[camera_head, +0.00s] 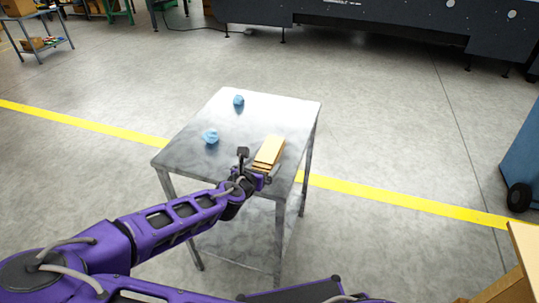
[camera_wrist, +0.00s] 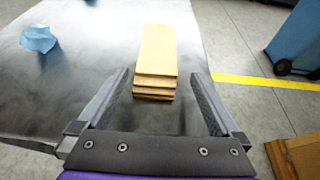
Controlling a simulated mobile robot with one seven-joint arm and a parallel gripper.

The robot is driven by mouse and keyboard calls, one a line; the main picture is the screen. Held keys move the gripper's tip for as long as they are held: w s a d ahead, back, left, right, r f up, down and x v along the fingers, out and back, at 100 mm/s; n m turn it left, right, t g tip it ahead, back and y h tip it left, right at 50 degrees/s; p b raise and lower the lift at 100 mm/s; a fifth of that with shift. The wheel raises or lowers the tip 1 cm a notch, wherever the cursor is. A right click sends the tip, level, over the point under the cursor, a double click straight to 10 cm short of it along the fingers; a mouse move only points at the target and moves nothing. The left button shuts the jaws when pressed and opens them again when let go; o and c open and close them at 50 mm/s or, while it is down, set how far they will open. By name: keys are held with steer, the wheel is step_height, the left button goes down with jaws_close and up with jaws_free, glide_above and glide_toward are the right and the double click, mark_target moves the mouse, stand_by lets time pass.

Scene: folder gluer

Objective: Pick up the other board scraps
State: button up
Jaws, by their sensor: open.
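The board scraps (camera_head: 269,151) are flat tan strips in a small stack on a grey metal table (camera_head: 179,155), near its right edge. In the wrist view the stack (camera_wrist: 155,55) lies straight ahead, its near end between and just beyond the two fingers. My gripper (camera_head: 256,168) is at the near end of the stack. In the wrist view my gripper (camera_wrist: 161,82) is open, one finger on each side, with nothing held. The lower strips are mostly hidden under the top one.
Two crumpled blue pieces, one nearer (camera_head: 210,137) and one farther (camera_head: 238,101), lie on the table left of the stack. A blue bin with a black wheel (camera_head: 522,160) stands at the right. A yellow floor line (camera_head: 420,204) passes behind the table.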

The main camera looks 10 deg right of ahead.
mark_target(265, 158)
steer(key=shift+b+x, duration=0.55)
steer(key=shift+x, duration=2.35)
steer(key=shift+w+a+r, duration=0.2)
steer(key=c, duration=1.3)
steer(key=shift+o, duration=0.2)
steer(key=shift+r, duration=0.1)
